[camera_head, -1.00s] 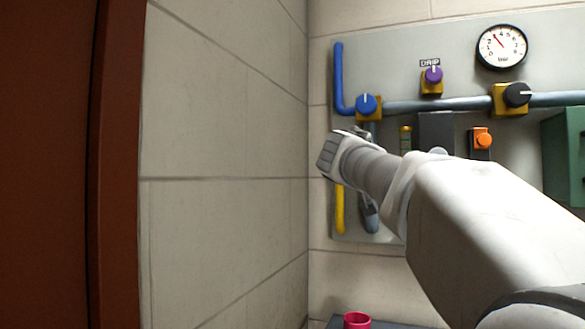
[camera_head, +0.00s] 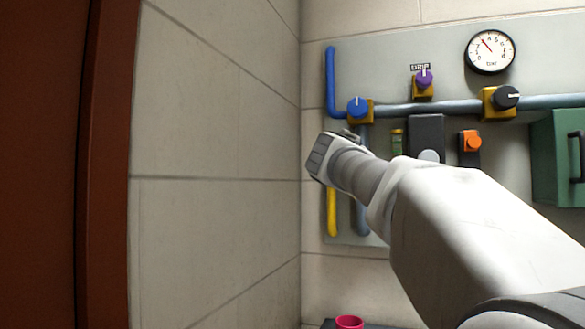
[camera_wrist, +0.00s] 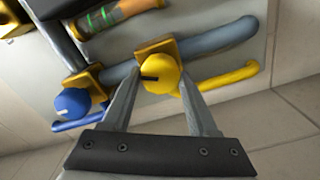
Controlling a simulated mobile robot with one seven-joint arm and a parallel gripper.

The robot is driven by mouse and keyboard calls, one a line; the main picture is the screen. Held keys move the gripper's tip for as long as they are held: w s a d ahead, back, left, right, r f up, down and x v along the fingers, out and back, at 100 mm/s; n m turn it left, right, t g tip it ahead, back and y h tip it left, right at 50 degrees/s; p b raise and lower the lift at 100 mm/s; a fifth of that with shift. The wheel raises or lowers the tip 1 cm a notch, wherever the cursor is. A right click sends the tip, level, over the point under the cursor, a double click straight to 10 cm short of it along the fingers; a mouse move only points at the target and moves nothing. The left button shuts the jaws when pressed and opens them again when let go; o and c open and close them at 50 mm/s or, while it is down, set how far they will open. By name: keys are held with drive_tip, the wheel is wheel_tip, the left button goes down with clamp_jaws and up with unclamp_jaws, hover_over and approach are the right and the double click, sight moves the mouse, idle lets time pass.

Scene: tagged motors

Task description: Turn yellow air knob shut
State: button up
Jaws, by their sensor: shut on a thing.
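The yellow air knob (camera_wrist: 161,74) is round with a dark pointer line, on a brass valve block (camera_wrist: 155,47) in the wrist view. My gripper (camera_wrist: 157,90) has one finger on each side of the knob and is shut on it. The pointer line lies roughly level in the wrist view, toward the left finger. In the head view my gripper (camera_head: 322,158) is in front of the panel and its wrist hides the yellow knob. The yellow pipe (camera_head: 331,212) shows below it and also right of the knob in the wrist view (camera_wrist: 230,77).
A blue knob (camera_head: 358,107) sits just above my gripper and left of it in the wrist view (camera_wrist: 73,102). A purple knob (camera_head: 424,79), a black knob (camera_head: 506,97), an orange button (camera_head: 472,141), a gauge (camera_head: 490,51) and a green box (camera_head: 560,160) are further right.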

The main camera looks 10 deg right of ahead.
drive_tip(key=n, duration=0.4)
drive_tip(key=shift+f+n+p, duration=0.1)
drive_tip(key=shift+n+p, duration=0.3)
idle(0.4)
drive_tip(key=o, duration=1.4)
drive_tip(key=shift+c, duration=0.2)
drive_tip(key=shift+a, duration=0.1)
drive_tip(key=b+v, duration=0.3)
drive_tip(key=v, duration=1.4)
drive_tip(key=shift+s, duration=0.2)
drive_tip(key=shift+a, duration=0.1)
